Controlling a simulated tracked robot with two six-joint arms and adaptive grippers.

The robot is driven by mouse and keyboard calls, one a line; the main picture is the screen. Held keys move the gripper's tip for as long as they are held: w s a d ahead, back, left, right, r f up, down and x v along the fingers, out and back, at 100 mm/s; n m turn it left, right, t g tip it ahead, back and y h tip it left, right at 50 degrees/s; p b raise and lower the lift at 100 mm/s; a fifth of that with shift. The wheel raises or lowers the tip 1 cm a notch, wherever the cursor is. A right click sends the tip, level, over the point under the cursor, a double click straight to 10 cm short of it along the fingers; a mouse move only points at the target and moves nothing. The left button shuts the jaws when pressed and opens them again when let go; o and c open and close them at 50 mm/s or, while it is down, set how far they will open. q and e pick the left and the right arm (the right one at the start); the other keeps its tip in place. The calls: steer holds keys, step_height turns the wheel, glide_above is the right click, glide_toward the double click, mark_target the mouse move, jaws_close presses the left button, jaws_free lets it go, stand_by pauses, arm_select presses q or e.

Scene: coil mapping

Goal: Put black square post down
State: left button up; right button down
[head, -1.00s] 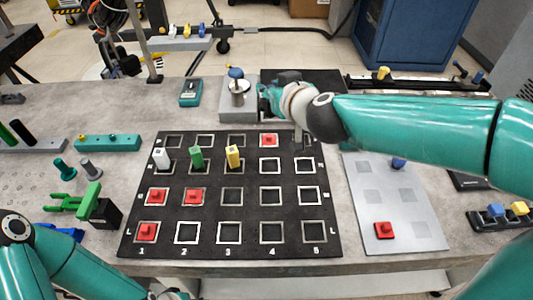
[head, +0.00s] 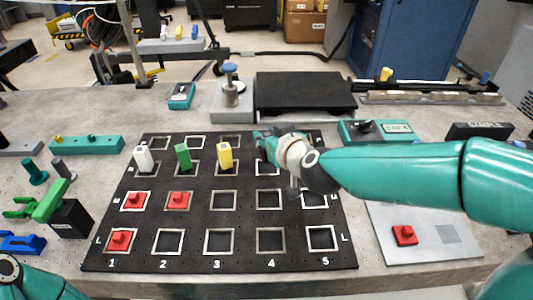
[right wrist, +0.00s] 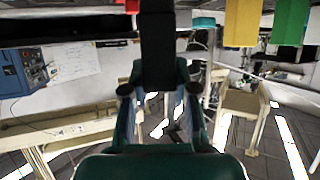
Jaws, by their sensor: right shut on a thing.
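My right gripper (head: 264,146) is over the far part of the black board, around column 4, right of the yellow post. In the right wrist view it is shut on the black square post (right wrist: 157,45). In the head view the post is mostly hidden by the gripper, and I cannot tell whether it touches the board. The black numbered board (head: 194,221) has square frames in columns 1 to 5. A white post (head: 143,157), a green post (head: 183,156) and a yellow post (head: 225,155) stand in one row. My left gripper is out of view.
Red blocks (head: 134,200) sit in frames at the board's left. Several near frames are empty. A grey plate (head: 450,248) with a red block (head: 404,234) lies at right. A black platform (head: 305,92) and a blue-topped device (head: 231,95) stand behind the board.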

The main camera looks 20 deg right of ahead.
step_height(320, 180, down, 4)
steer(key=shift+w+r+b, duration=0.1)
steer(key=shift+r+b, duration=0.1)
steer(key=shift+b, duration=0.65)
steer(key=shift+r, duration=0.15)
steer(key=c, duration=0.9)
jaws_free()
